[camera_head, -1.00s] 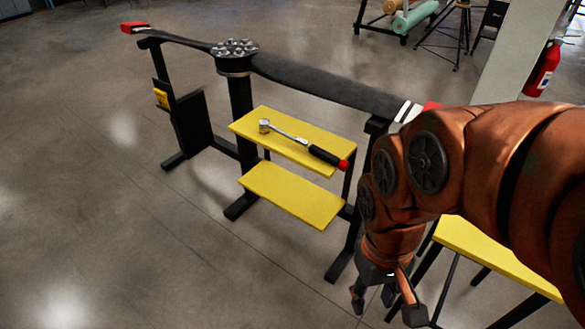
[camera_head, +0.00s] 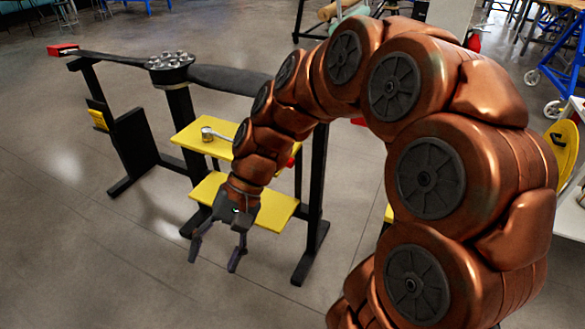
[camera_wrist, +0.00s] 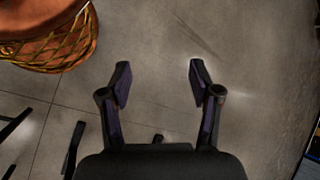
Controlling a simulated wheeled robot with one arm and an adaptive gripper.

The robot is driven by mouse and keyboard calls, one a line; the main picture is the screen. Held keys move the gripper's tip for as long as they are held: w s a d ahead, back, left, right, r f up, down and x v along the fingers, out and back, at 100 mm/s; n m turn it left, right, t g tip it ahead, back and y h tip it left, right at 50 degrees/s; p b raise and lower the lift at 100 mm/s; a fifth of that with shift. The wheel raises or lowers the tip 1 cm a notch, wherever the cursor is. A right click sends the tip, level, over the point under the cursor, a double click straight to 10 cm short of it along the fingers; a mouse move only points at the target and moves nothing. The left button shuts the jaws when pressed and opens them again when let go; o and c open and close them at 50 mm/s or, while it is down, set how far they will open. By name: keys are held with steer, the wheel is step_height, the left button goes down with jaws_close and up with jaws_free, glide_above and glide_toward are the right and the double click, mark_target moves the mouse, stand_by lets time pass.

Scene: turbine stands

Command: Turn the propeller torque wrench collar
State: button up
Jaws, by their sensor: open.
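The torque wrench (camera_head: 208,134) lies on the upper yellow shelf (camera_head: 189,138) of the propeller stand in the head view. Its round metal head shows at the left; my arm hides most of the shaft, and a bit of red shows past the arm. The collar cannot be made out. The dark propeller (camera_head: 228,79) rests on the stand above, with its bolted hub (camera_head: 170,61). My gripper (camera_head: 212,266) hangs open and empty in front of the lower shelf, pointing down. In the wrist view my gripper (camera_wrist: 158,78) is open over bare floor.
The lower yellow shelf (camera_head: 272,207) and black stand legs (camera_head: 317,190) are close to my arm. A black panel (camera_head: 134,146) stands at the left. Open concrete floor lies in front. A white table with a yellow disc (camera_head: 563,147) is at the far right.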

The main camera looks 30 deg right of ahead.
steer(key=w+d+f+m+t+y+b, duration=0.25)
steer(key=w+d+m, duration=0.3)
steer(key=w, duration=0.45)
steer(key=w+d+f+m+t+y+b, duration=0.2)
steer(key=w+d+m+t+y, duration=0.3)
steer(key=w, duration=0.6)
steer(key=m+t+h+b, duration=0.3)
steer(key=m+t+h, duration=0.3)
steer(key=m+t, duration=0.5)
glide_toward(293, 163)
steer(key=shift+m+g, duration=0.35)
steer(key=shift+x, duration=5.05)
steer(key=shift+w+d, duration=0.1)
steer(key=shift+d, duration=0.1)
